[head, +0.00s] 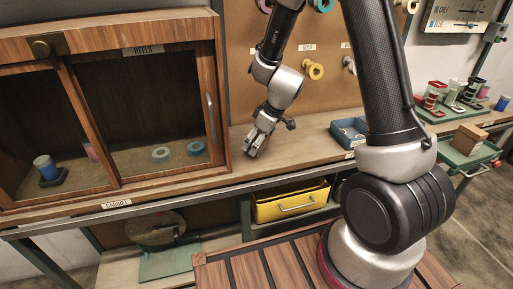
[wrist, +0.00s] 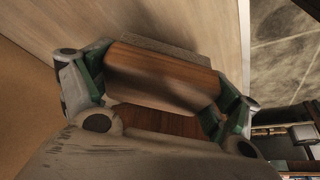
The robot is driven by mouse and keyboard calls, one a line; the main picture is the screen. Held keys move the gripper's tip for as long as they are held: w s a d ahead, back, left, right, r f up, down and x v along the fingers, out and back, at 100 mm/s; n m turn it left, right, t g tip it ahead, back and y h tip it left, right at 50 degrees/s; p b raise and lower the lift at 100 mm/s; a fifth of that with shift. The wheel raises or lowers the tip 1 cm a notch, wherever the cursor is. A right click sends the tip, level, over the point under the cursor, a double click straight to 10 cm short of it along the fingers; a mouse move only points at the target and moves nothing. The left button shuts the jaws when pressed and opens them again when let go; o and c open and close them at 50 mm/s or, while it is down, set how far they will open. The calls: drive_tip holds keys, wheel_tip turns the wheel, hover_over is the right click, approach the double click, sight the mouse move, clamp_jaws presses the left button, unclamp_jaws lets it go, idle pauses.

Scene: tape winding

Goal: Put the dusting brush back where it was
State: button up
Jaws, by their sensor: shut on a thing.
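The dusting brush (wrist: 160,75) has a wooden body and a grey-brown strip along its far edge. In the wrist view it lies between the two green-and-grey fingers of my gripper (wrist: 157,94), which is shut on it. In the head view my gripper (head: 255,146) points down low over the wooden workbench (head: 310,128), just right of the cabinet. The brush is mostly hidden there by the fingers. I cannot tell whether the brush touches the bench.
The cabinet (head: 221,85) with its sliding glass door stands close on the left, holding several reels. A blue bin (head: 349,133) sits to the right on the bench. A pegboard (head: 243,60) with spools rises behind. A yellow drawer (head: 290,203) is below. Bench between gripper and bin is clear.

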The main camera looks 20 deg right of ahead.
drive_tip(key=shift+f, duration=1.35)
drive_tip(key=o, duration=0.8)
drive_tip(key=shift+f, duration=0.15)
drive_tip(key=s+d+r+m, duration=0.1)
drive_tip(key=s+d+r, duration=0.25)
drive_tip(key=r, duration=0.45)
drive_tip(key=s+d+r+m, duration=0.1)
drive_tip(key=s+d+r, duration=0.1)
drive_tip(key=s+r, duration=0.4)
drive_tip(key=s+d+r+m, duration=0.1)
drive_tip(key=s+d+r, duration=0.2)
drive_tip(key=r, duration=0.6)
drive_tip(key=s+d+r+m+h, duration=0.1)
drive_tip(key=s+d+r+m, duration=0.1)
drive_tip(key=s, duration=0.2)
drive_tip(key=s+d+r+m+h, duration=0.1)
drive_tip(key=s+d+m, duration=0.1)
drive_tip(key=s, duration=0.3)
drive_tip(key=s+d+r+m+t+h, duration=0.1)
drive_tip(key=s+d+r+m, duration=0.1)
drive_tip(key=s, duration=0.3)
drive_tip(key=shift+d+r, duration=0.25)
drive_tip(key=shift+r, duration=0.1)
